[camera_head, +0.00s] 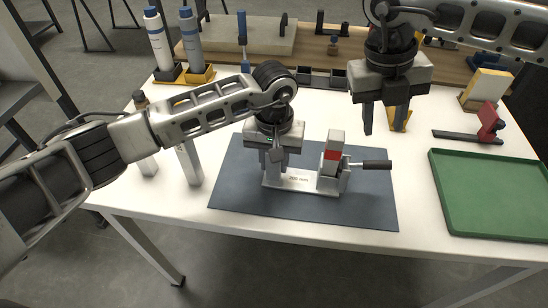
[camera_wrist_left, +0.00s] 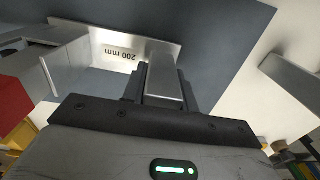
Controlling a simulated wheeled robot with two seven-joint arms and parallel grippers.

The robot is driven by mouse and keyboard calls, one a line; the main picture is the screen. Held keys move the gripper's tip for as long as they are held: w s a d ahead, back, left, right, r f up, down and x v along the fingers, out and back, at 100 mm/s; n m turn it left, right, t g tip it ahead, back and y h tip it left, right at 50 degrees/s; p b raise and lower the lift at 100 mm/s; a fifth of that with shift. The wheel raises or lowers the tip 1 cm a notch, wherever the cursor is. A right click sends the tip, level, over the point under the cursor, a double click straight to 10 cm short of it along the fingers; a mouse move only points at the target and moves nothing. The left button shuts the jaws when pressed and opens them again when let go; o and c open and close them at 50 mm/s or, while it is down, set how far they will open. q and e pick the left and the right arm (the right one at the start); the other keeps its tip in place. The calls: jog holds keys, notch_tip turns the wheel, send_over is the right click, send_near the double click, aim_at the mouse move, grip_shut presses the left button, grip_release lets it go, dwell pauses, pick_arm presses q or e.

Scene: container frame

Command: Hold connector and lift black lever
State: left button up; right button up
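The connector has a flat silver base (camera_head: 298,182) marked "200 mm", lying on the dark mat. An upright grey block with a red band (camera_head: 333,153) stands at its right end. The black lever (camera_head: 377,165) sticks out to the right of that block, roughly level. My left gripper (camera_head: 271,170) is at the connector's left end; in the left wrist view its fingers (camera_wrist_left: 162,88) flank a silver post (camera_wrist_left: 163,72) closely on both sides. My right gripper (camera_head: 384,126) is open and empty, pointing down above the lever and apart from it.
The dark mat (camera_head: 240,185) lies on the white table. A green tray (camera_head: 490,190) is to the right, with a red-and-black tool (camera_head: 487,125) behind it. Silver posts (camera_head: 189,165) stand left of the mat. Bottles (camera_head: 158,45) and black bins (camera_head: 310,77) are at the back.

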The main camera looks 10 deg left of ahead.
pick_arm(q)
grip_shut()
pick_arm(e)
grip_shut()
jog(key=s+a+f+n+g+y, duration=0.4)
jog(key=s+f+y, duration=0.15)
jog(key=y, duration=0.25)
jog(key=s+d+f+t+y, duration=0.1)
jog(key=d+f+t+y, duration=0.1)
jog(key=d, duration=0.9)
jog(key=s+d+f+t+y, duration=0.1)
jog(key=d+t+y, duration=0.3)
jog(key=d, duration=0.7)
jog(key=shift+s+d+f+t+y, duration=0.15)
jog(key=shift+f+t+y, duration=0.3)
jog(key=shift+y, duration=0.35)
